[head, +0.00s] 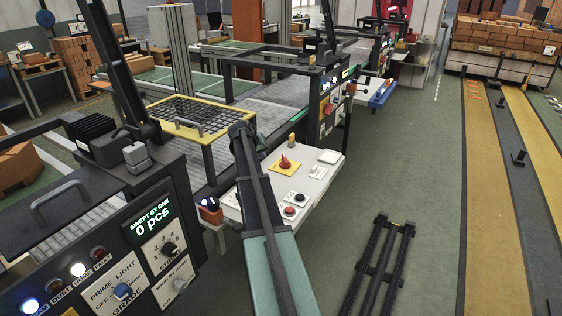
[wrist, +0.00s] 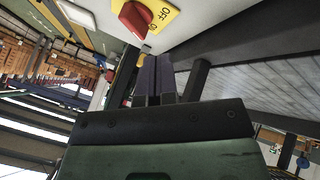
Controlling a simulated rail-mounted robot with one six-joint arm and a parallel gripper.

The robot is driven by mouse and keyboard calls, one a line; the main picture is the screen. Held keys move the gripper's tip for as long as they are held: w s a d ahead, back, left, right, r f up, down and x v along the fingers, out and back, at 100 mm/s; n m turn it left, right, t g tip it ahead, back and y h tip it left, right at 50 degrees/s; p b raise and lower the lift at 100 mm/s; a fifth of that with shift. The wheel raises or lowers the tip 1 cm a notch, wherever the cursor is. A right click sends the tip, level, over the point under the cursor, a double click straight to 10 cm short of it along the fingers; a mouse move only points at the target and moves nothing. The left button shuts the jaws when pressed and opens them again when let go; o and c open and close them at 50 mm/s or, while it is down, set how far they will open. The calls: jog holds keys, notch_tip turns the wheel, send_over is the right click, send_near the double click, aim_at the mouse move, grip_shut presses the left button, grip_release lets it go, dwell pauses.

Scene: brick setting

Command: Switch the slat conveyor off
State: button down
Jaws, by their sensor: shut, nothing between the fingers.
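A red rotary switch (head: 285,162) stands on a yellow plate on the white control panel (head: 318,178). In the wrist view the red switch (wrist: 135,20) is close up, and its plate (wrist: 161,14) reads OFF at one end. Part of the other lettering is covered by the knob, and I cannot tell its setting for sure. My gripper (wrist: 155,60) is shut and empty, its fingertips just below the switch in the picture and apart from it. In the head view my arm hides the gripper. A grey slatted conveyor surface (wrist: 255,65) runs at the right of the wrist view.
The same panel holds push buttons (head: 289,211) and a white rocker (head: 329,157). A black console (head: 150,235) with knobs and lamps stands at the left. A yellow-framed grille (head: 200,117) lies behind my arm. A black rail frame (head: 378,265) lies on the green floor.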

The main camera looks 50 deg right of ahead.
aim_at(283, 166)
jog(key=shift+a, duration=0.1)
jog(key=b+x, duration=0.4)
jog(key=x, duration=0.1)
jog(key=b+x, duration=0.4)
jog(key=x, duration=0.1)
jog(key=shift+a+f, duration=0.2)
jog(key=shift+a, duration=0.05)
jog(key=s+d, duration=0.2)
jog(key=d, duration=0.1)
jog(key=shift+r, duration=0.25)
jog(key=shift+s+d, duration=0.2)
jog(key=shift+d, duration=0.15)
